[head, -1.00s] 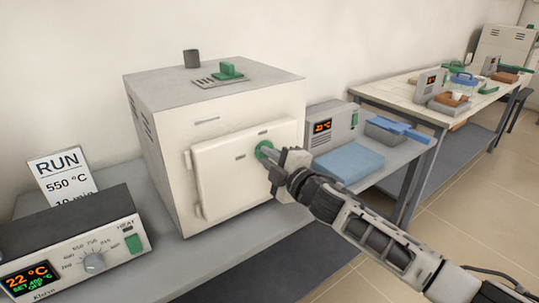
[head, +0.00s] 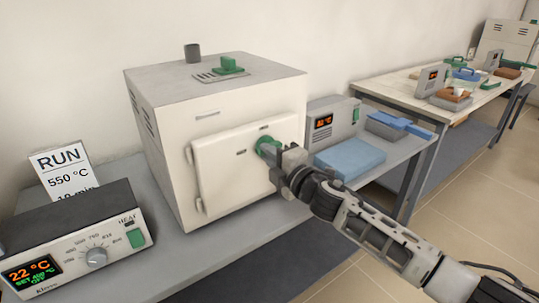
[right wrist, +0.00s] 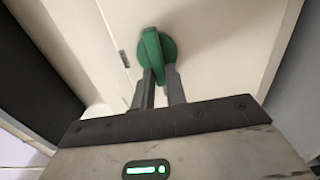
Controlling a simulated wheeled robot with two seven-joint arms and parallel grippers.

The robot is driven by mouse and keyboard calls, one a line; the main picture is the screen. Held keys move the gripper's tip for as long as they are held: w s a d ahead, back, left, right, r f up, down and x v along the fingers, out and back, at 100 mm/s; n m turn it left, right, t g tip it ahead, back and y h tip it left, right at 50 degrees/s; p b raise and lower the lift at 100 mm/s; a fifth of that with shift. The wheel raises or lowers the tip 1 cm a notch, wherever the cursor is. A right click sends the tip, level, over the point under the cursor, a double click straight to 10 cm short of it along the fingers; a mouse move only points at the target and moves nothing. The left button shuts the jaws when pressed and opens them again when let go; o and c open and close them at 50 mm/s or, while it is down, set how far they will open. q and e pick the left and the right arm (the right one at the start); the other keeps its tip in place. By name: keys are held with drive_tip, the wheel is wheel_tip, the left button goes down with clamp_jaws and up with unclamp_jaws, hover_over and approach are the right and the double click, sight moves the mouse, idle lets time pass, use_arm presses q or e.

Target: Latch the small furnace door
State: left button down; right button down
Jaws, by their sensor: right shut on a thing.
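The small furnace (head: 215,130) is a cream box on the grey bench, with its door (head: 225,170) flush against the front as far as I can see. A round green latch knob (head: 264,142) with a raised grip bar sits near the door's upper right edge. In the right wrist view the latch (right wrist: 151,52) has its bar close to upright, tilted slightly. My right gripper (head: 277,155) is shut on the lower end of that bar, its two fingers (right wrist: 158,85) on either side. My left gripper is not in view.
A controller (head: 70,240) reading 22 °C and a RUN 550 °C card (head: 62,172) stand at the left. A blue pad (head: 349,159) and a grey display unit (head: 333,125) lie right of the furnace. A second table (head: 440,100) stands behind right.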

drive_tip(key=c, duration=1.4)
unclamp_jaws()
drive_tip(key=shift+c, duration=0.2)
drive_tip(key=shift+s+d, duration=0.1)
drive_tip(key=v, duration=1.5)
drive_tip(key=shift+s+d, duration=0.2)
drive_tip(key=shift+s, duration=0.15)
